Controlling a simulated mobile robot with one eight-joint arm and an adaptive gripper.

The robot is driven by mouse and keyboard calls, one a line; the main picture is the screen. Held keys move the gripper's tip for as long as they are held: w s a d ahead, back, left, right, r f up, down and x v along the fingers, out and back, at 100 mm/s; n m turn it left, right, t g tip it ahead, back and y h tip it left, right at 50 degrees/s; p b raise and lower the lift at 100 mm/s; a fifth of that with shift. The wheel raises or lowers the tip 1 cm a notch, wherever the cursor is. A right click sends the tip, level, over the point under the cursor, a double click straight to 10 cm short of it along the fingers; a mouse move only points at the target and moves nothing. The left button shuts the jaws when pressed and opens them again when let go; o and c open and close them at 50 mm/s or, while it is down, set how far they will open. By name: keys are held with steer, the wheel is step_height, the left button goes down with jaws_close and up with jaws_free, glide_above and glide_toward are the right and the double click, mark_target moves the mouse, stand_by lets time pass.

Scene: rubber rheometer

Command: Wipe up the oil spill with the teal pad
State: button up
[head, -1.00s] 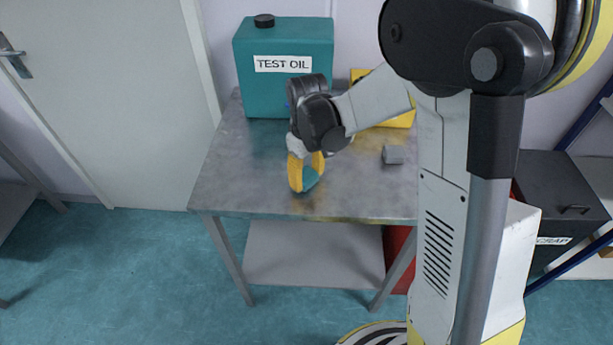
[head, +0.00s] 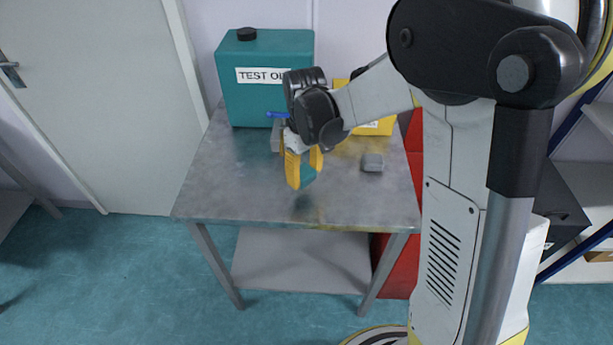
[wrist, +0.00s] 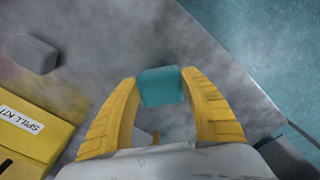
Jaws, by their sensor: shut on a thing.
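My gripper (head: 304,170) is shut on the teal pad (head: 309,174), with a yellow finger on each side of it. The wrist view shows the pad (wrist: 161,87) between both fingertips. The pad appears slightly above the metal table (head: 225,185), with a dark patch, perhaps its shadow or reflection, below it. I cannot make out a clear oil spill; a faint yellowish-brown tint (head: 338,222) shows along the table's front edge, and I cannot tell whether it is oil.
A teal TEST OIL container (head: 265,95) stands at the back left. A yellow SPILL KIT box (wrist: 45,125) and a small grey block (head: 372,162) are on the right. A blue-topped object (head: 277,115) is behind my gripper. The table's left front is clear.

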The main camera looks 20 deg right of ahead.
steer(key=shift+r+p, duration=1)
steer(key=shift+r, duration=0.75)
